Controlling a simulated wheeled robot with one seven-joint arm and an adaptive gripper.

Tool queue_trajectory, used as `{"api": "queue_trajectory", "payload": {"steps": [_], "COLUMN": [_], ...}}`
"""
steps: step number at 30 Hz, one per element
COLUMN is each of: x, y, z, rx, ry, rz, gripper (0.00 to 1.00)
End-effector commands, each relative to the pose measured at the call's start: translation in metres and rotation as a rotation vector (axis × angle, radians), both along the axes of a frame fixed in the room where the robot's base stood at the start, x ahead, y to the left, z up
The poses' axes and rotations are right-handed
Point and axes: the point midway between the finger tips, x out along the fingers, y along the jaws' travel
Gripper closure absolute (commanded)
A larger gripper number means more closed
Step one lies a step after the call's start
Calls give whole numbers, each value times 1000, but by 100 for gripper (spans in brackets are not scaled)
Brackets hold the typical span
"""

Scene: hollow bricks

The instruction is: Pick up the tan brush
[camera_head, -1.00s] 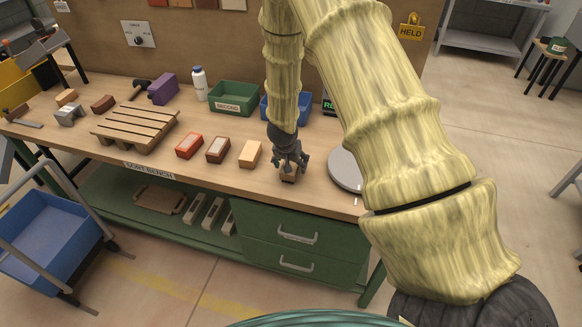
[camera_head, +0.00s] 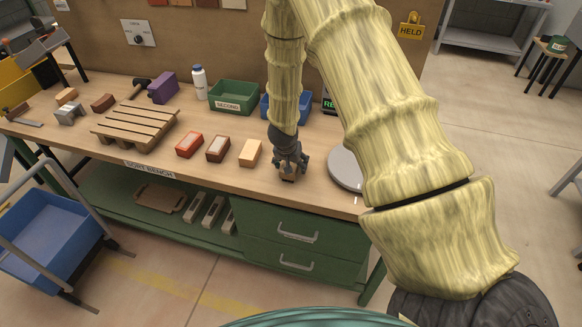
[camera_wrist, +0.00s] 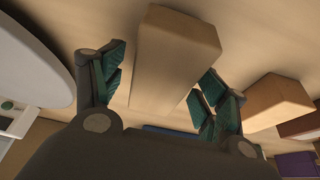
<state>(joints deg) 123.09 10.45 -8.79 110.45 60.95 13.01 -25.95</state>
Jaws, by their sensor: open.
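My gripper (camera_head: 289,163) is open and low over the front part of the bench, right of the row of bricks. In the wrist view, the fingers of my gripper (camera_wrist: 164,88) stand on either side of a plain tan block (camera_wrist: 175,55), with gaps visible beside it. In the head view, only a little of this block (camera_head: 288,178) shows beneath my gripper. I see no bristles or handle on it, so I cannot tell whether it is the tan brush. A lighter tan brick (camera_head: 250,153) lies just to the left; it also shows in the wrist view (camera_wrist: 272,100).
Brown (camera_head: 218,149) and red (camera_head: 189,144) bricks lie farther left, beside a slatted wooden rack (camera_head: 136,128). A round grey plate (camera_head: 345,168) stands close on the right. A green bin (camera_head: 234,96) and a blue bin (camera_head: 267,108) stand behind.

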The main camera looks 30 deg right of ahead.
Motion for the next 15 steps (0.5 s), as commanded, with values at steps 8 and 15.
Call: {"api": "queue_trajectory", "payload": {"steps": [8,15], "x": [0,0], "y": [0,0], "z": [-1,-1], "rx": [0,0], "ry": [0,0], "rz": [-1,-1], "gripper": [27,61]}}
